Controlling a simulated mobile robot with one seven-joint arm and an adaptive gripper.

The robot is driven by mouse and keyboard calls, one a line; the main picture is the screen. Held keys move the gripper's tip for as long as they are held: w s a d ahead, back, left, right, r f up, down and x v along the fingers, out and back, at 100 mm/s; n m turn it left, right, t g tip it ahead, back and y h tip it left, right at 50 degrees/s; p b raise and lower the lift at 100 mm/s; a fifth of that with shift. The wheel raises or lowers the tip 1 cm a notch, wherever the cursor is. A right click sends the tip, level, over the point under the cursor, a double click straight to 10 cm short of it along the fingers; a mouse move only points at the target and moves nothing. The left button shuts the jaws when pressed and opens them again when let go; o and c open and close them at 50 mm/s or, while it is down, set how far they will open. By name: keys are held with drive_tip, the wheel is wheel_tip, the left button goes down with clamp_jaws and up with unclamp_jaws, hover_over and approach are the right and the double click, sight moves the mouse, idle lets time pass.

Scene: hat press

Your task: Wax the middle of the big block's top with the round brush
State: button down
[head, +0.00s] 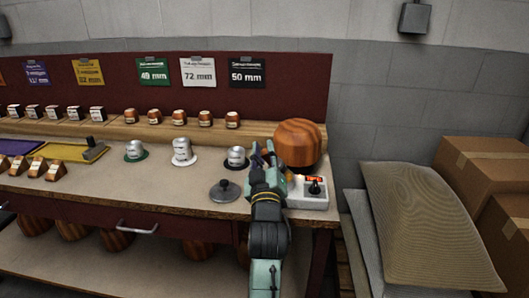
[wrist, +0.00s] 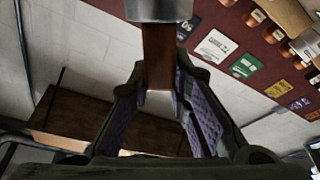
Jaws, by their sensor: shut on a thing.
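The big block (head: 298,140) is a round, striped wooden block at the right end of the bench. My gripper (head: 263,158) is just left of the block and in front of it in the head view. In the wrist view my gripper (wrist: 160,105) is shut on the brown wooden handle of the round brush (wrist: 158,55), and a silver metal part shows at its top edge. The brush's bristles are out of that picture. In the head view the brush is too small and covered to make out. I cannot tell whether it touches the block.
A white control box (head: 308,193) with a lit display and a dark knob stands before the block. A dark round lid (head: 224,190) lies left of my arm. Several metal weights stand behind it. Cardboard boxes (head: 480,165) and sacks (head: 425,220) are at right.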

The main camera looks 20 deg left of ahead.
drive_tip(key=shift+f+b, duration=0.5)
drive_tip(key=shift+f, duration=0.2)
idle(0.8)
wheel_tip(320, 180, up, 7)
drive_tip(key=p, duration=0.6)
drive_tip(key=shift+r, duration=0.1)
idle(0.8)
